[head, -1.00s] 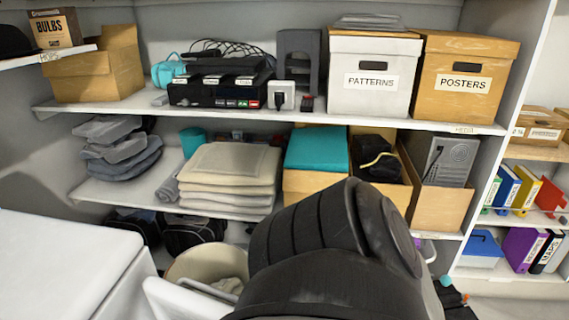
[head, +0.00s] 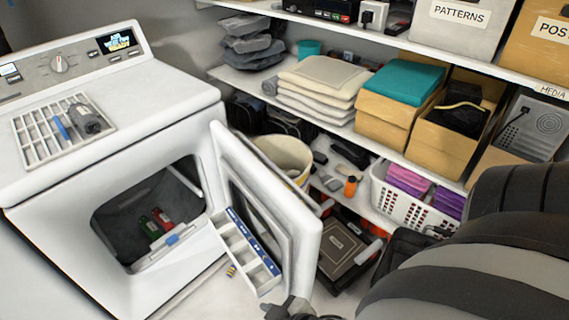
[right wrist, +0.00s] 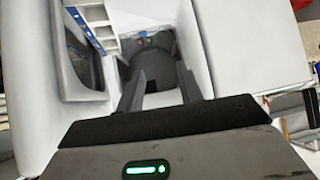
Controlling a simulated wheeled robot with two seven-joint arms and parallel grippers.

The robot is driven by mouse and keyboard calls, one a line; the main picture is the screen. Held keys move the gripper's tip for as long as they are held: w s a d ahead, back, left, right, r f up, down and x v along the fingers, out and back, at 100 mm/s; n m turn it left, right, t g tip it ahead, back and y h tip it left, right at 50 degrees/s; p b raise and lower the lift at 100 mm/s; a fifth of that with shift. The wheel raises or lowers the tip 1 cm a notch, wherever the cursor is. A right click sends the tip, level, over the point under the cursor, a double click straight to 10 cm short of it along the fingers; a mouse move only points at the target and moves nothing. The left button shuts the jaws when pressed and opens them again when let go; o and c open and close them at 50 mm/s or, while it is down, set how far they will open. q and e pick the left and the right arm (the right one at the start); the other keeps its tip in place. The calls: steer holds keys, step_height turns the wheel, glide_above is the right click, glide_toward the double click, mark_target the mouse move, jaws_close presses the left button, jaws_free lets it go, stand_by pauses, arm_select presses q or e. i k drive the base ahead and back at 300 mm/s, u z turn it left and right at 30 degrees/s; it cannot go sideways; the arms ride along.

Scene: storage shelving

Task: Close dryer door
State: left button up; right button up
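The white dryer (head: 130,150) stands at the left of the head view, with its door (head: 303,240) swung wide open to the right. Its dark drum opening shows red and green items inside. A white compartment rack with a blue strip (head: 245,245) is on the door's inner side. My right gripper (head: 290,310) is partly in view at the bottom edge, near the door's lower outer corner. In the right wrist view its two fingers (right wrist: 160,88) are spread with nothing between them; whether they touch the door cannot be told. My left gripper is out of view.
Shelves behind hold beige folded cloths (head: 320,82), a teal-topped box (head: 400,80) and a white basket (head: 410,200). A beige bin (head: 285,155) stands behind the door. A toolbox (head: 345,245) lies right of it. A rack (head: 60,130) lies on the dryer top.

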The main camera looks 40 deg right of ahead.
mark_target(290, 234)
steer(key=u, duration=1.65)
steer(key=k, duration=2.2)
steer(key=z, duration=1.7)
steer(key=k, duration=0.35)
steer(key=u, duration=1.25)
steer(key=i, duration=1.2)
steer(key=z, duration=0.55)
